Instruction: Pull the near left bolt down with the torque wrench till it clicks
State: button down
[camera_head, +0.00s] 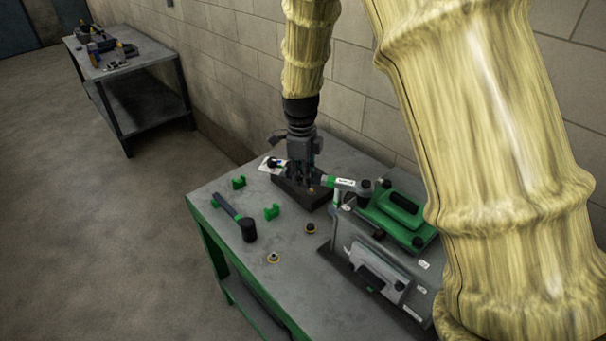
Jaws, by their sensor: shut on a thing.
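My gripper (303,180) points down over the workbench and is shut on the torque wrench (343,184). The wrench has a green and white band beside the jaws and a dark round end at the right. Its other parts are hidden by my gripper. A low dark block (318,200) lies on the bench beneath my gripper. A small yellowish spot shows on the block close to the jaws; I cannot tell whether it is a bolt. The near left bolt cannot be made out with certainty, nor whether the wrench is seated on it.
The bench (205,200) also bears a mallet (247,230), two green brackets (271,212), two small round brass-and-black parts (273,258), a green case (398,210) and a grey handled unit (378,270). A block wall stands behind. A second table (150,55) stands far left.

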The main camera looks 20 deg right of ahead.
dwell(0.3)
jog(key=shift+f+b, duration=0.4)
jog(key=shift+f, duration=0.65)
jog(key=shift+w+d+r+p, duration=0.2)
jog(key=shift+w+d+p, duration=0.2)
jog(key=shift+w, duration=0.1)
jog(key=shift+w+d, duration=0.2)
jog(key=shift+w, duration=0.05)
jog(key=shift+w+d, duration=0.1)
jog(key=shift+w+d+m, duration=0.2)
jog(key=shift+w+m, duration=0.05)
jog(key=shift+m, duration=0.25)
dwell(0.5)
